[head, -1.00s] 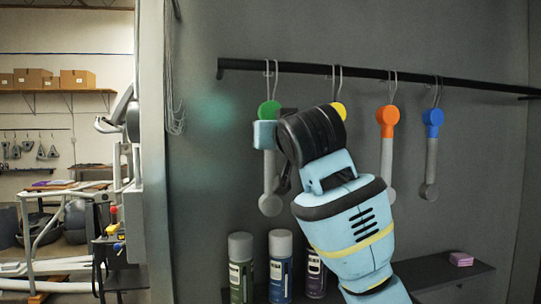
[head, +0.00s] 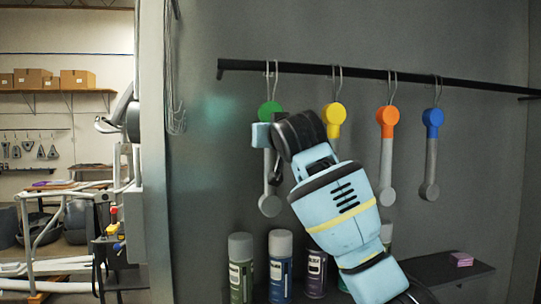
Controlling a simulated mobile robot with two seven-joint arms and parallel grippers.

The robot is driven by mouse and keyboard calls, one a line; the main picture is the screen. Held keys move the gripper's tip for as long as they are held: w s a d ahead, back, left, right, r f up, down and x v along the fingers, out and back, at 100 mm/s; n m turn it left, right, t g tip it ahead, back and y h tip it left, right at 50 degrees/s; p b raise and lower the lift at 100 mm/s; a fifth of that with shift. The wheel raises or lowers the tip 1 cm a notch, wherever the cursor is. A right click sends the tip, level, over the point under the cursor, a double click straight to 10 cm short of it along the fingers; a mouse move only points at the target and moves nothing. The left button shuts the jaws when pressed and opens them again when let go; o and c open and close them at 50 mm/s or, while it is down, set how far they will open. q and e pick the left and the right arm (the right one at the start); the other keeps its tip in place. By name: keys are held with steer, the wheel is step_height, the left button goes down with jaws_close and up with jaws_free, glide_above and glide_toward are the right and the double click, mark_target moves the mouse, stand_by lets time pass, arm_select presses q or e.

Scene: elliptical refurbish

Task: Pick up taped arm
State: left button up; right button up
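Several arm parts hang from hooks on a black rail. The green-topped arm (head: 269,205) has a grey shaft and round lower end. The yellow-topped arm (head: 334,115) is mostly hidden behind my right arm. The orange-topped arm (head: 387,125) and blue-topped arm (head: 432,125) hang clear to the right. I cannot make out clear tape on any of them; a pale blue piece beside the green top may belong to my wrist. My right gripper (head: 276,176) is dark and beside the green-topped arm's shaft; its fingers are too hidden to judge contact or opening. My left gripper is out of view.
The black rail (head: 300,69) runs across the grey wall. Several spray cans, including a green-labelled one (head: 241,268) and a blue-labelled one (head: 280,266), stand below. A dark shelf (head: 425,272) carries a pink block (head: 461,259). Free wall lies right of the blue-topped arm.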

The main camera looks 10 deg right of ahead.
steer(key=shift+w, duration=0.15)
steer(key=shift+c, duration=0.4)
jaws_close()
steer(key=shift+r, duration=0.1)
steer(key=shift+r, duration=1.65)
steer(key=shift+s+a+r, duration=0.1)
steer(key=shift+s+r, duration=0.05)
steer(key=shift+s, duration=0.15)
steer(key=s+a, duration=0.1)
steer(key=s, duration=0.6)
steer(key=s+a+r, duration=0.1)
steer(key=s+a, duration=0.1)
steer(key=s, duration=0.6)
steer(key=shift+a+r, duration=0.15)
steer(key=shift+a, duration=0.1)
